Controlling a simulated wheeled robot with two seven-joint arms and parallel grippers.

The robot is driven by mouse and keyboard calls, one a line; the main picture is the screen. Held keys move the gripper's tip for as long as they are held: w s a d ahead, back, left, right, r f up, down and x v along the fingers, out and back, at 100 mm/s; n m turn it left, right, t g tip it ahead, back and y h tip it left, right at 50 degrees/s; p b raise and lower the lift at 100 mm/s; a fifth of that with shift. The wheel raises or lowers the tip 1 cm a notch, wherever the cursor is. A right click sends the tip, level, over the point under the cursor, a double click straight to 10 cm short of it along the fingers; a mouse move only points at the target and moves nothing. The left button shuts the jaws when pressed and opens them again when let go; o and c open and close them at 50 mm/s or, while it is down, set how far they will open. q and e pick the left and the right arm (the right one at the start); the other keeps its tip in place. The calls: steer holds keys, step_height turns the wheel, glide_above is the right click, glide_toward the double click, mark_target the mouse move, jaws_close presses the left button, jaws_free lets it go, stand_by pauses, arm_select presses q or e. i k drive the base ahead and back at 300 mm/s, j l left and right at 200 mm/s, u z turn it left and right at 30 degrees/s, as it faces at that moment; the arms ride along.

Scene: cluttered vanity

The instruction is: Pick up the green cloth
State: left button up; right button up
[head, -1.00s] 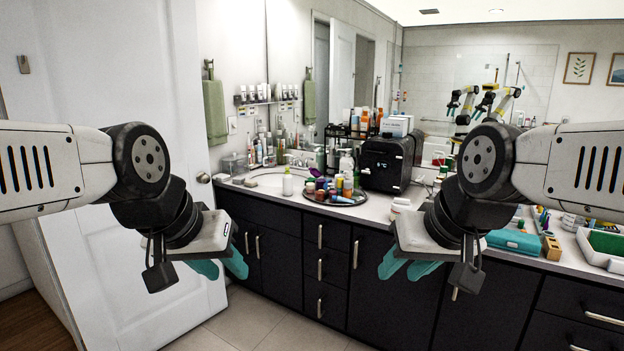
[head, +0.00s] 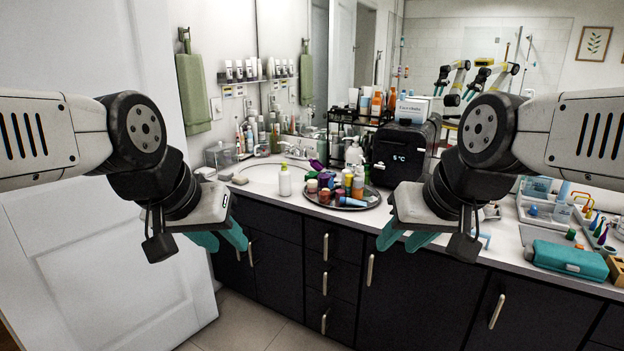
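A green cloth (head: 193,95) hangs from a dark hook on the wall at the upper left, beside the white door. The mirror shows a second image of it. Neither gripper touches the cloth.
The white door (head: 110,260) stands at the left. Floor shows at the bottom.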

mark_target(311, 174)
steer(key=i+j+z, duration=0.45)
steer(key=i+j, duration=1.85)
steer(key=i, duration=0.05)
